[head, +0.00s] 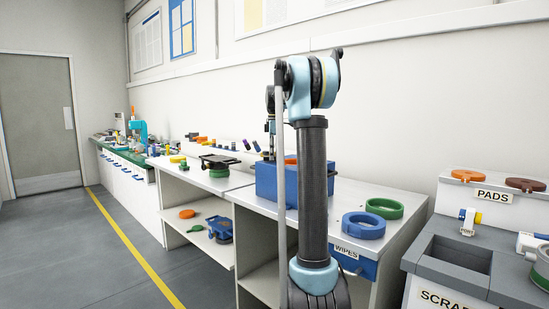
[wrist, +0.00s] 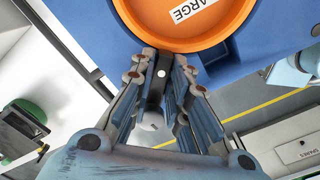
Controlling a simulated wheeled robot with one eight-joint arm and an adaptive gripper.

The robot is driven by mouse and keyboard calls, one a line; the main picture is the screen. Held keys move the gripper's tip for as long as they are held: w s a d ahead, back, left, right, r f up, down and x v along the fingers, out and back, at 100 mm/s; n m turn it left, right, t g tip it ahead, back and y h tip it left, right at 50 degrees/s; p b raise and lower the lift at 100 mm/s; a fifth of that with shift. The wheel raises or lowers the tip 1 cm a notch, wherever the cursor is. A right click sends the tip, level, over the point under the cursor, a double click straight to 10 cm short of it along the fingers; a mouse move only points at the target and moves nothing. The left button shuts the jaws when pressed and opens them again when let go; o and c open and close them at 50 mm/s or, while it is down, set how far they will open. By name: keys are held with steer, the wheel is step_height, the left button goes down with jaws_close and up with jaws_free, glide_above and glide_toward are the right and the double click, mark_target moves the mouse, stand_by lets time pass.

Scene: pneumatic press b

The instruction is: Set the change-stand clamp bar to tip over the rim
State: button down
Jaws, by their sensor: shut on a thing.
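The change stand is a blue block (head: 266,186) on the grey-white bench in the head view, partly hidden behind my arm. An orange round piece (wrist: 190,15), with a label reading "ARGE" where visible, sits in the blue stand body (wrist: 258,25) in the wrist view. My gripper (wrist: 164,66) is at the near edge of this piece, its fingers closed on a dark narrow bar (wrist: 154,90), seemingly the clamp bar. The bar's upper end is close to the orange rim; I cannot tell whether it overlaps it.
A blue ring (head: 363,226) and a green ring (head: 384,208) lie on the bench to the right, above a WIPES box (head: 352,262). A black-topped fixture (head: 218,163) stands to the left. A grey cabinet with pads (head: 470,176) is at far right.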

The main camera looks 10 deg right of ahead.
steer(key=c, duration=1.5)
jaws_free()
steer(key=shift+c, duration=0.2)
step_height(320, 180, up, 12)
steer(key=shift+w, duration=0.15)
